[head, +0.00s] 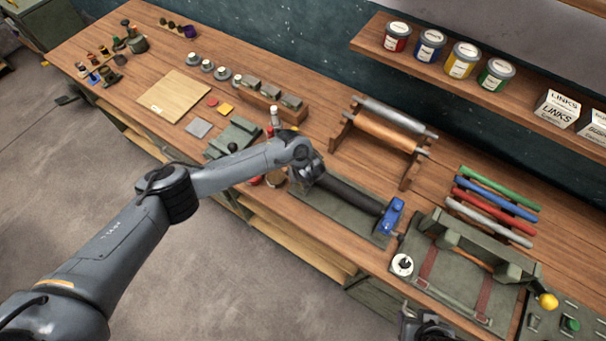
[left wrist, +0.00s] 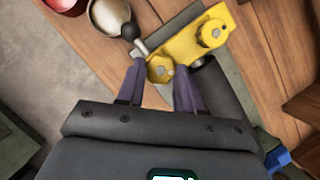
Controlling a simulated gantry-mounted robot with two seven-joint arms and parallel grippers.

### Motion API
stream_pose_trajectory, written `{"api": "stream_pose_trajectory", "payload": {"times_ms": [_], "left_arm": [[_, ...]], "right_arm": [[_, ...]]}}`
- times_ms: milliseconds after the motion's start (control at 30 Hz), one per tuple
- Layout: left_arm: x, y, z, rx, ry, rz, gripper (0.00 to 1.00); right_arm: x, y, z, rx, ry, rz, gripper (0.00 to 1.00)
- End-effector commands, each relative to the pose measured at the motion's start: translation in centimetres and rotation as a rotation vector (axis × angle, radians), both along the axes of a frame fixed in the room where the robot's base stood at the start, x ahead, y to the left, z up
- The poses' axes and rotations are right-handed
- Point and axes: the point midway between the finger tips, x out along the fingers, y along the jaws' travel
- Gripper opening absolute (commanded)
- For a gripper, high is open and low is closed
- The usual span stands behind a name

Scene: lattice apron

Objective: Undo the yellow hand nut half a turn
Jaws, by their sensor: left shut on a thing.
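The yellow hand nut (left wrist: 160,67) is a lobed knob with a grey centre on a yellow end bracket (left wrist: 188,46), seen in the left wrist view. A second yellow knob (left wrist: 212,33) sits farther along that bracket. My left gripper (left wrist: 159,78) is shut on the nearer nut, one dark finger on each side. In the head view my left gripper (head: 306,172) is at the left end of the dark roller (head: 348,196), and my arm hides the nut. A dark part at the bottom edge may be my right gripper (head: 427,326); its jaws cannot be made out.
A black ball-ended lever (left wrist: 130,30) stands close to the left finger. A blue end bracket (head: 393,215) closes the roller's other end. A wooden stand with a copper roller (head: 385,132) is behind.

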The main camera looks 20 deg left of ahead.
Motion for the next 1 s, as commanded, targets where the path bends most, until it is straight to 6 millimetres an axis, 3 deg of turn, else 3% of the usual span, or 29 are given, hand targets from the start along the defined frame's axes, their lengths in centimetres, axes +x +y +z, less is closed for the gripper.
{"api": "stream_pose_trajectory", "payload": {"times_ms": [100,133,300,667,1000], "left_arm": [[0.0,0.0,0.0,-0.001,0.000,0.000,0.06],[0.0,0.0,0.0,0.000,0.000,-0.001,0.39],[0.0,0.0,0.0,0.000,0.000,-0.001,0.62],[-0.1,-0.1,0.3,-0.001,0.001,-0.001,0.62],[-1.6,-1.1,4.8,-0.002,-0.001,-0.004,0.62]], "right_arm": [[0.0,0.0,0.0,0.000,0.000,0.000,0.43],[0.0,0.0,0.0,0.000,0.000,0.000,0.43],[0.0,0.1,0.0,0.003,0.000,-0.002,0.43],[0.0,0.2,0.1,0.011,0.001,-0.007,0.43],[0.0,0.2,0.8,0.011,0.001,-0.007,0.43]]}}
